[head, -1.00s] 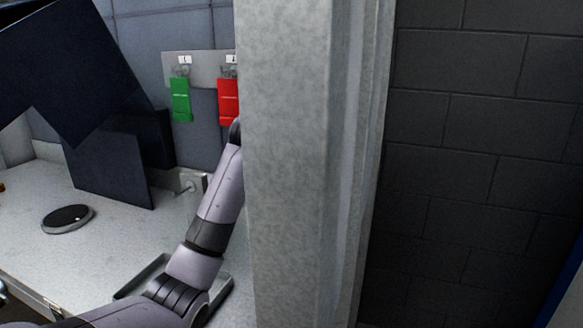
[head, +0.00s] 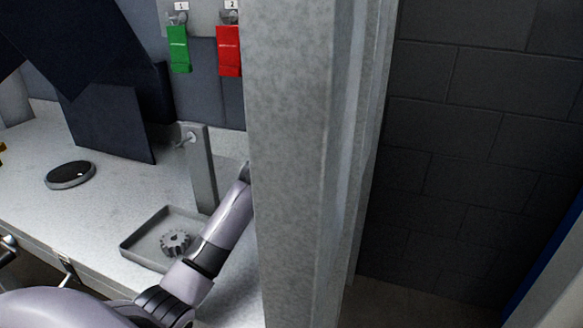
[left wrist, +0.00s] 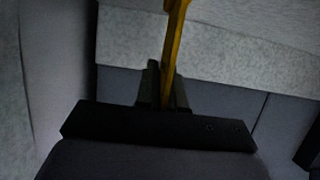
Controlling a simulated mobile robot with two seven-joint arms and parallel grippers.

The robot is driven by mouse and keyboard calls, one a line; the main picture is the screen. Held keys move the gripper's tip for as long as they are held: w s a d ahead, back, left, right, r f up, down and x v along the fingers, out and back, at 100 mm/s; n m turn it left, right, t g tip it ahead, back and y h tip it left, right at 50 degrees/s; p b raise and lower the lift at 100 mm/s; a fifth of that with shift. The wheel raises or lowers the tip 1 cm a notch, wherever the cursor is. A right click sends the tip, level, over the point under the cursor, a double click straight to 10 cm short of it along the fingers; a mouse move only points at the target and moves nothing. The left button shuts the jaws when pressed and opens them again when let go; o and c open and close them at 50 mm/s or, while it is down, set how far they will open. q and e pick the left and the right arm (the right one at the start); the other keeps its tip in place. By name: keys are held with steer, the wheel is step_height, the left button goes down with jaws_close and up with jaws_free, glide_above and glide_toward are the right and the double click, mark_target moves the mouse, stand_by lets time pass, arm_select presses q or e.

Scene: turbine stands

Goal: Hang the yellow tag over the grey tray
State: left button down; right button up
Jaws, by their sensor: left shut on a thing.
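The yellow tag (left wrist: 174,45) shows in the left wrist view as a narrow yellow strip, seen nearly edge-on. My left gripper (left wrist: 164,85) is shut on it. In the head view my left arm reaches up behind a pale pillar, which hides the gripper and the tag. The grey tray (head: 147,240) lies on the bench and holds a grey gear (head: 175,242). A grey upright post (head: 202,172) stands behind the tray, with a small peg (head: 189,138) near its top. My right gripper is not in view.
The wide pale pillar (head: 290,170) blocks the middle of the head view. A green tag (head: 179,50) and a red tag (head: 229,52) hang on the back wall. A dark round disc (head: 70,175) lies on the bench (head: 60,222). Dark panels stand at the back left.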

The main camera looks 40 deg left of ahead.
arm_select(q)
steer(key=shift+f, duration=0.15)
steer(key=c, duration=1.3)
jaws_free()
steer(key=shift+o, duration=0.2)
steer(key=v, duration=1.2)
steer(key=shift+p, duration=0.35)
steer(key=shift+s+d, duration=0.1)
steer(key=shift+s, duration=0.05)
